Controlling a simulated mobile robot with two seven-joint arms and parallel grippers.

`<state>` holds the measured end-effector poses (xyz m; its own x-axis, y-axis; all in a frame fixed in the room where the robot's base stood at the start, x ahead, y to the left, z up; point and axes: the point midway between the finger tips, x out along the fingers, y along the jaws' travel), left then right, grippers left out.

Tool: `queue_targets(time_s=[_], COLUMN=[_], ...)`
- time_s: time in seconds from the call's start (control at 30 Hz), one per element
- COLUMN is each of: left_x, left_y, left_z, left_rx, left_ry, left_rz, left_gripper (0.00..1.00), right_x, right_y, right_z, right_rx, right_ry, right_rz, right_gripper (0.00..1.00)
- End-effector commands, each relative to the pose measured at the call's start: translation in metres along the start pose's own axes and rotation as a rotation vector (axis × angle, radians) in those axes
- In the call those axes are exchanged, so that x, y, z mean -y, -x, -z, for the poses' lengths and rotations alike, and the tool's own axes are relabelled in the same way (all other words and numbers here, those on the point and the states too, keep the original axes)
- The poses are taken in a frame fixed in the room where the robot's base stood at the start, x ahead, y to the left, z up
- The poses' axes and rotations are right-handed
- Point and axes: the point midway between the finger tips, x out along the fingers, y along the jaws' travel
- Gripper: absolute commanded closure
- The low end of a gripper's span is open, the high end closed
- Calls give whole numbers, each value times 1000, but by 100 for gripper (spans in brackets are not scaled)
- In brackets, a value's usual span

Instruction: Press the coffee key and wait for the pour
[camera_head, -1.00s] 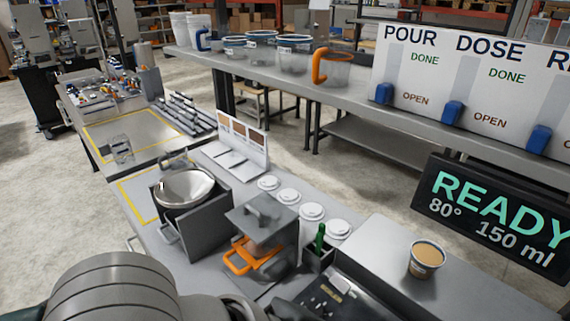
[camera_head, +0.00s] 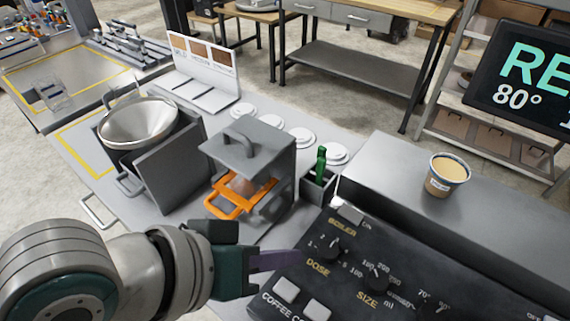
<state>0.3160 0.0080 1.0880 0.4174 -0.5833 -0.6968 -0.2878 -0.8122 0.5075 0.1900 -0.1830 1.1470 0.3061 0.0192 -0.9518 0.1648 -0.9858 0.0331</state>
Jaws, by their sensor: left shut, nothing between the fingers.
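The dark control panel (camera_head: 345,270) is at the bottom right, with a BOILER switch, DOSE and SIZE knobs and a row of pale keys. The coffee key (camera_head: 287,289) is the pale square key above the COFFEE label; a second key (camera_head: 316,309) sits to its right. My left gripper (camera_head: 262,262) is shut and empty, just up and left of the coffee key; I cannot tell its height over the panel. A paper cup (camera_head: 447,176) holding light brown content stands on the grey top behind the panel. My right gripper is out of view.
A grey box with an orange handle (camera_head: 240,198) and a steel bowl (camera_head: 138,122) stand behind my left arm. A green bottle (camera_head: 320,165) is beside the panel. The black display (camera_head: 525,75), cut off by the frame, shows "RE" and "80°".

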Motion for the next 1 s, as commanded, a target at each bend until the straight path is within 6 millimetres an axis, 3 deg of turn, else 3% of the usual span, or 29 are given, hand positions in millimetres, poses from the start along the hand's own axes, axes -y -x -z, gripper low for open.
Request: queue_targets(time_s=[0.27,0.67,1.0], left_x=[8,36,45], left_y=[-11,-49,-62], left_z=[-8,-36,-45], left_rx=[0,0,0], left_ry=[-1,-2,-1], left_rz=[0,0,-1], left_gripper=[100,100,100], right_x=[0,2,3], right_y=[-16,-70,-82], right_z=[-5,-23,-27], right_rx=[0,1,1], right_ry=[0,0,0], right_rz=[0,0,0], right_gripper=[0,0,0])
